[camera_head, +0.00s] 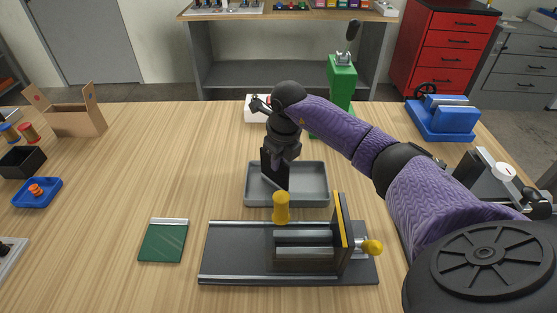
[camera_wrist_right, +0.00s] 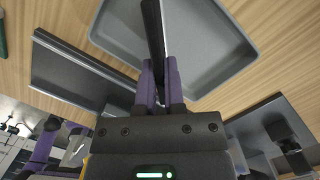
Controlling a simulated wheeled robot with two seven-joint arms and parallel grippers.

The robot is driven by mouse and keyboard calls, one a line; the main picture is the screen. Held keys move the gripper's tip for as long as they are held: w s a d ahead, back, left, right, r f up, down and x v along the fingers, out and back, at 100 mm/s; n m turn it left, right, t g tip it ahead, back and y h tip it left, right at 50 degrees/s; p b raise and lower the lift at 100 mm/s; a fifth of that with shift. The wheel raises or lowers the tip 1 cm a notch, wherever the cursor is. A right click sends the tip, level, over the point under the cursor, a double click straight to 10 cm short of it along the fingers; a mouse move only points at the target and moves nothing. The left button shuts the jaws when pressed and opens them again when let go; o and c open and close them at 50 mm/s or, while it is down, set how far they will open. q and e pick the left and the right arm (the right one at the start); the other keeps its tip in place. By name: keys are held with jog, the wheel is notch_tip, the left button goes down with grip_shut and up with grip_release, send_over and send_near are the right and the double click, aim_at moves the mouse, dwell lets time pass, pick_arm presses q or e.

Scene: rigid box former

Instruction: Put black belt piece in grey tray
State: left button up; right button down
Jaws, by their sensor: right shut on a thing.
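My right gripper (camera_head: 279,172) is over the grey tray (camera_head: 318,184), pointing down. In the right wrist view its purple fingers (camera_wrist_right: 159,88) are shut on the black belt piece (camera_wrist_right: 153,32), a thin dark strip that sticks out past the fingertips. In that view the strip lies across the grey tray (camera_wrist_right: 215,50). I cannot tell whether it touches the tray's floor. In the head view the dark gripper and the piece blend together. The visible part of the tray looks empty. My left gripper is not in view.
A box former (camera_head: 235,258) with a yellow knob (camera_head: 281,206) stands just in front of the tray. A green plate (camera_head: 164,241) lies left of it. A green machine (camera_head: 341,90) stands behind, and a blue vise (camera_head: 441,120) at back right. Wood left of the tray is clear.

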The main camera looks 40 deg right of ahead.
jog(key=c, duration=1.2)
grip_release()
jog(key=o, duration=0.5)
jog(key=shift+c, duration=0.2)
notch_tip(320, 180, up, 12)
jog(key=s+p, duration=0.1)
jog(key=p, duration=0.1)
jog(key=shift+s+p, duration=0.35)
jog(key=shift+s, duration=0.05)
